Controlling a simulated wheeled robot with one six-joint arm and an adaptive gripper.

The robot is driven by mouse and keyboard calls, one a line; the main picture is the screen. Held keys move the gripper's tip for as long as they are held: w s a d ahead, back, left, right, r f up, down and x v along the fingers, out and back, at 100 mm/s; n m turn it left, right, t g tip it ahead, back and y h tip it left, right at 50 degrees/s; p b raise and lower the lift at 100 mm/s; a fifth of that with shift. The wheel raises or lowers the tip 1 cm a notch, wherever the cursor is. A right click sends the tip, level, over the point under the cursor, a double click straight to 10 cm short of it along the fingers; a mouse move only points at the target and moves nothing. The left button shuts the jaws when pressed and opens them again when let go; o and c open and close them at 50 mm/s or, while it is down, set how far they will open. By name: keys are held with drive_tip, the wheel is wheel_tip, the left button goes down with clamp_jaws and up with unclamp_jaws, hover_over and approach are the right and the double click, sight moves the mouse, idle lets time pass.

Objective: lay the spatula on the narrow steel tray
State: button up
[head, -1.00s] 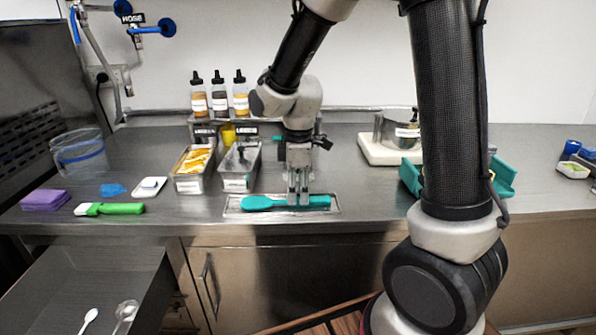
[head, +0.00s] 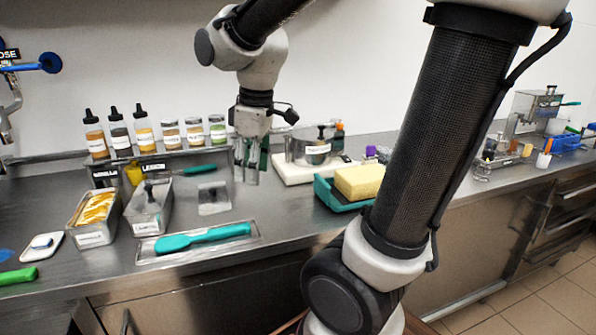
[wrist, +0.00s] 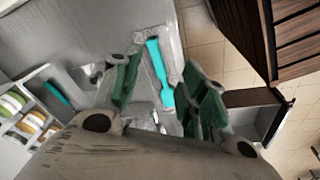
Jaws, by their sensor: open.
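The teal spatula (head: 203,238) lies flat on the narrow steel tray (head: 147,258) at the front edge of the steel counter, with its broad end to the left in the head view. Both lie apart from my gripper. My gripper (head: 247,178) is open and empty, raised above the counter behind and to the right of the spatula. In the wrist view, the spatula (wrist: 160,72) shows beyond my open fingers (wrist: 160,95), and part of the tray (wrist: 172,50) shows around it.
Two steel pans (head: 95,218) with contents stand left of the tray. A white board (head: 296,172) with a steel pot and a teal holder (head: 335,197) with a yellow block stand to the right. Bottles and jars (head: 145,132) line the back shelf.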

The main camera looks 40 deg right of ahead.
drive_tip(key=s+d+m+t, duration=0.1)
drive_tip(key=s+d+m, duration=0.2)
drive_tip(key=s+m, duration=0.1)
drive_tip(key=s+d+r+m+t, duration=0.1)
drive_tip(key=s+d+m, duration=0.1)
drive_tip(key=s+m, duration=0.2)
drive_tip(key=s, duration=0.3)
drive_tip(key=shift+d, duration=0.4)
drive_tip(key=shift+c, duration=0.7)
drive_tip(key=shift+a, duration=0.1)
